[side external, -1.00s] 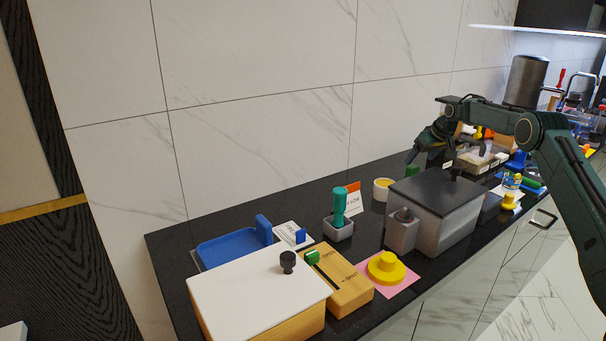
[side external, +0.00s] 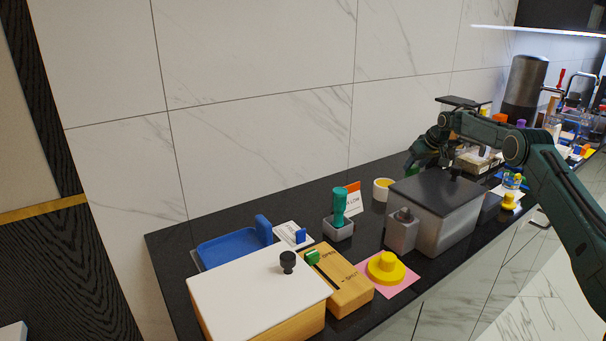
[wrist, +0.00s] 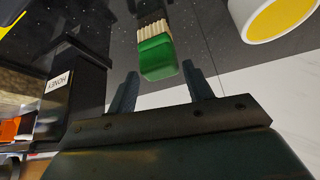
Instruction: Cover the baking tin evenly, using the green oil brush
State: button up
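A green block with pale bristles, which looks like the green oil brush (wrist: 157,60), is in the upper middle of the wrist view, its green end towards me. It is partly visible in the side view (side external: 409,165) beside my gripper. My gripper (wrist: 160,70) is open, with the green end in line with the gap between its fingertips; whether they touch it, I cannot tell. My gripper (side external: 420,163) is at the back of the counter, behind the dark-lidded grey box. I cannot clearly tell which thing is the baking tin; a shallow blue tray (side external: 225,250) lies at the left.
A white cup with yellow contents (wrist: 272,20) is close to the right of the brush. A dark container labelled HONEY (wrist: 80,85) stands at the left. The dark-lidded grey box (side external: 440,215) is in front of my gripper. A teal-handled tool (side external: 340,205) stands in a grey holder.

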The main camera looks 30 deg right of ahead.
aim_at(416, 168)
jog(key=c, duration=0.4)
jog(key=shift+c, duration=1.1)
jog(key=shift+r, duration=0.1)
jog(key=shift+r, duration=0.1)
jog(key=shift+r, duration=2.3)
